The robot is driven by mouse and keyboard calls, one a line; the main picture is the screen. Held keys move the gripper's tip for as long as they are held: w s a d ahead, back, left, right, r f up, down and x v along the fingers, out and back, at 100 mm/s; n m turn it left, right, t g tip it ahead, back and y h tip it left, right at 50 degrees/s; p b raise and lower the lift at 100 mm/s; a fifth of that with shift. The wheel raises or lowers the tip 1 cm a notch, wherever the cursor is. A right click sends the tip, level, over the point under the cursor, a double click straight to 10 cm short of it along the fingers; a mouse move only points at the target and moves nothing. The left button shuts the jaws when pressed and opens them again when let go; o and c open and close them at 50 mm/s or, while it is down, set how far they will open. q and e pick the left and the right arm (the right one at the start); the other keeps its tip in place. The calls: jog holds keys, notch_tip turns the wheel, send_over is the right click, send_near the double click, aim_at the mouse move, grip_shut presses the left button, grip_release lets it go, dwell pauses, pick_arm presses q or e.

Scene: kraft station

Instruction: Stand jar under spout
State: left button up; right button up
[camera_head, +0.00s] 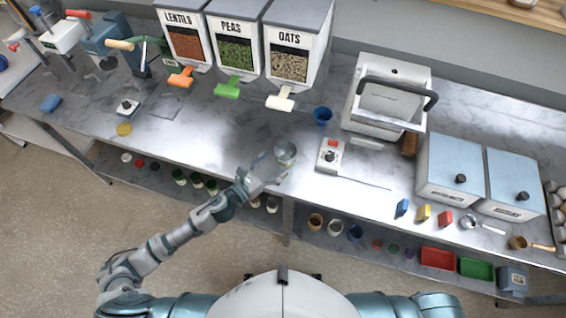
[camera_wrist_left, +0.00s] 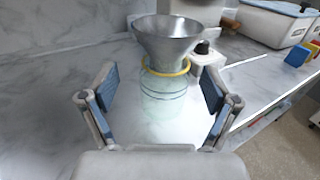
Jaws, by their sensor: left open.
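A clear glass jar (camera_wrist_left: 163,105) with a yellow ring at its neck stands upright on the worktop, with a metal funnel (camera_wrist_left: 167,40) in its mouth. In the head view the funnel (camera_head: 285,152) hides most of the jar. My left gripper (camera_head: 270,168) is open at the jar's near side. In the left wrist view its fingers (camera_wrist_left: 158,90) stand apart to the left and right of the jar, with no contact visible. The lentils spout (camera_head: 181,77), peas spout (camera_head: 228,88) and oats spout (camera_head: 281,99) stick out below their dispensers. My right gripper is out of view.
The worktop between the jar and the spouts is clear.

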pick_arm(q)
jog(key=x, duration=0.4)
jog(key=shift+s+d, duration=0.1)
jog(key=shift+d, duration=0.55)
